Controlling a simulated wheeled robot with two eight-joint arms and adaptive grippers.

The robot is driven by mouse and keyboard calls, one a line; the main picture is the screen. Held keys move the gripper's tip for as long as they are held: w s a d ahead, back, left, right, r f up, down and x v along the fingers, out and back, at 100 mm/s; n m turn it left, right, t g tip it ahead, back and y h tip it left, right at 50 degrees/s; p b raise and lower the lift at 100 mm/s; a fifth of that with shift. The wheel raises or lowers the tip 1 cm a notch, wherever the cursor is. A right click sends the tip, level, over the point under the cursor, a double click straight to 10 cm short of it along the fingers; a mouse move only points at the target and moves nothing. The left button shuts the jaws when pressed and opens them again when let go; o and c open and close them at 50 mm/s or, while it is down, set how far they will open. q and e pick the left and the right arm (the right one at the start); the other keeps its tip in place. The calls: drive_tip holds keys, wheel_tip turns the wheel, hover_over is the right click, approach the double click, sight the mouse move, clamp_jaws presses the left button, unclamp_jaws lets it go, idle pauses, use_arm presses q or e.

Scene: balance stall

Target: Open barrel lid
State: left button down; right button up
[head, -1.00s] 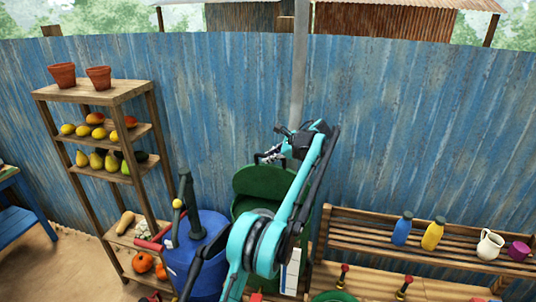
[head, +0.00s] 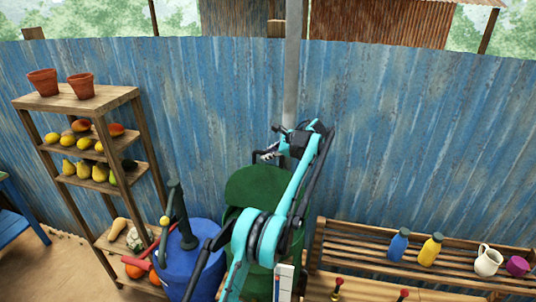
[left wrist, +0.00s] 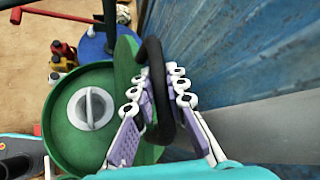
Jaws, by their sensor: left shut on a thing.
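The green barrel (head: 297,240) stands against the blue wall, partly hidden behind my left arm. Its round green lid (head: 257,187) is swung up, tilted near upright at the wall side. In the left wrist view the lid (left wrist: 126,65) shows nearly edge-on beside the open barrel's rim (left wrist: 60,148). A pale round disc with a raised bar (left wrist: 91,107) shows inside the opening. My left gripper (head: 270,155) is behind the lid; the left wrist view shows its fingers (left wrist: 158,78) shut around the lid's black loop handle (left wrist: 152,52). My right gripper is not in view.
A blue drum (head: 185,262) with a dark pump and red lever stands close left of the barrel. A wooden shelf (head: 75,99) with fruit and pots is further left. A slatted rack (head: 360,242) with bottles and jugs is right. The corrugated wall (head: 400,130) is close behind.

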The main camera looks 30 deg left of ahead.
use_arm(q)
drive_tip(key=c, duration=1.5)
unclamp_jaws()
drive_tip(key=shift+s+r, duration=0.1)
drive_tip(key=v, duration=1.2)
